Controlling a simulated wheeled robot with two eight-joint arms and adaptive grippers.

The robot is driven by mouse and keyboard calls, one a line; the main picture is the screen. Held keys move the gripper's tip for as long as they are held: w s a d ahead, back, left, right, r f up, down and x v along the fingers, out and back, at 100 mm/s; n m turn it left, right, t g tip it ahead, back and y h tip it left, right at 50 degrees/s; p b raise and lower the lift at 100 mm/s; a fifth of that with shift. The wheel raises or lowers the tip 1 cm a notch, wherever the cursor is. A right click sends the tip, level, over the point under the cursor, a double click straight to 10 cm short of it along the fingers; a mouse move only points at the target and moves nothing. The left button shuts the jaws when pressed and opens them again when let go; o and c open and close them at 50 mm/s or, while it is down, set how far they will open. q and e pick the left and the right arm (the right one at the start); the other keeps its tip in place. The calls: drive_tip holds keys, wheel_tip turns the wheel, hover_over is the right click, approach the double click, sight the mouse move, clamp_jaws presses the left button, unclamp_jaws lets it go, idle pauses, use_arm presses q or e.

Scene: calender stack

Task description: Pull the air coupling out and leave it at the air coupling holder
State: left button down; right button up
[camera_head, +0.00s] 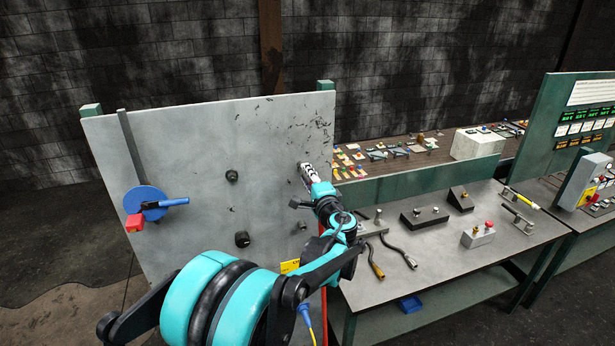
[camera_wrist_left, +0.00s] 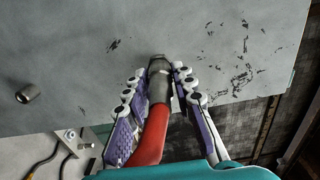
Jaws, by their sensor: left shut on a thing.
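My left gripper (camera_head: 306,172) is at the grey upright panel (camera_head: 190,130), near its right edge. In the left wrist view, its fingers (camera_wrist_left: 158,88) are closed around the air coupling (camera_wrist_left: 159,68), a dark grey metal fitting on a red hose (camera_wrist_left: 151,138). The coupling's far end points at the panel face; I cannot tell whether it is still seated there. The gripper hides the coupling in the head view. Two dark round fittings, an upper (camera_head: 232,176) and a lower (camera_head: 242,239), stick out of the panel; I cannot tell if either is the holder. My right gripper is not in view.
A blue disc with a handle (camera_head: 146,201) sits on the panel's left side. To the right, a grey workbench (camera_head: 430,260) carries control boxes, including one with a red button (camera_head: 478,234), and two loose cable ends (camera_head: 377,270). A wooden shelf with small parts stands behind.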

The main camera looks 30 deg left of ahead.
use_arm(q)
drive_tip(key=shift+s+d, duration=0.35)
drive_tip(key=shift+d, duration=0.1)
drive_tip(key=shift+v, duration=1.65)
drive_tip(key=shift+f, duration=0.1)
